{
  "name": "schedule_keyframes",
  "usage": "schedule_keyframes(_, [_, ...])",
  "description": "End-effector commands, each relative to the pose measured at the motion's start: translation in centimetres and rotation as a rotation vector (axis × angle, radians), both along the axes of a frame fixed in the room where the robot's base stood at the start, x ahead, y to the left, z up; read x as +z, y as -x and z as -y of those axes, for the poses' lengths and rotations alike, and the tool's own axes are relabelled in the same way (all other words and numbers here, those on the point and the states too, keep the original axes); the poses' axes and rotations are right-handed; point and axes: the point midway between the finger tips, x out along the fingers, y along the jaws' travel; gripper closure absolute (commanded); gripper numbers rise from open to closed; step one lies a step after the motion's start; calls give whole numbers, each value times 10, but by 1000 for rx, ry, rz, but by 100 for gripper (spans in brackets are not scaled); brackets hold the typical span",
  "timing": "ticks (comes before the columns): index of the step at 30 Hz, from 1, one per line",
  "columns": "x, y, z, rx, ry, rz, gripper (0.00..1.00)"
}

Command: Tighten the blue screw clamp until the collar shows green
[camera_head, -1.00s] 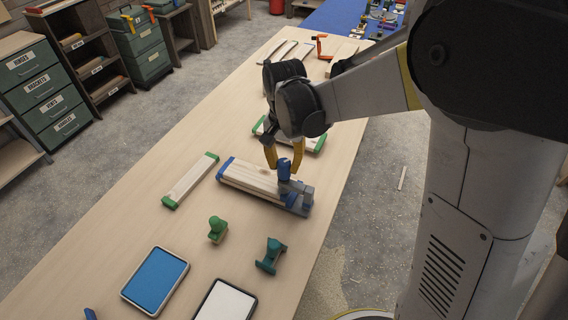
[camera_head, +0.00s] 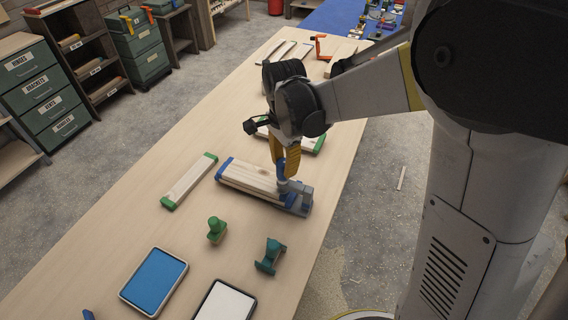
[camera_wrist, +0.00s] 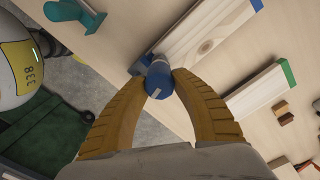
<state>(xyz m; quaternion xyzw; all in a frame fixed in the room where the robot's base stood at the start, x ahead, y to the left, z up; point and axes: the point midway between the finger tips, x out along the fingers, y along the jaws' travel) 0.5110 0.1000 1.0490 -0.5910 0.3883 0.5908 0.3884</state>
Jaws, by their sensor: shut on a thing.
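The blue screw clamp (camera_head: 297,197) sits at the right end of blue-tipped wooden boards (camera_head: 249,180), near the table's right edge. Its upright blue knob (camera_wrist: 158,78) shows in the wrist view between my yellow fingertips, with a pale mark on its top. My gripper (camera_head: 284,158) points down over the clamp, shut on that knob, one finger on each side. The collar under the knob is hidden, so I cannot tell its colour. The clamp's lower body shows as grey-blue in the head view.
A green-tipped board (camera_head: 189,182) lies to the left, and another (camera_head: 316,143) behind my gripper. A green stamp-like piece (camera_head: 216,229), a teal piece (camera_head: 270,256), a blue pad (camera_head: 153,281) and a white pad (camera_head: 227,301) lie in front. The left table side is clear.

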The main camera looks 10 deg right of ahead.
Motion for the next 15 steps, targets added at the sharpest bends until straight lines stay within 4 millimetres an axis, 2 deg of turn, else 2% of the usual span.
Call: schedule_keyframes(15, [0, 0, 0, -34, 0, -1, 99])
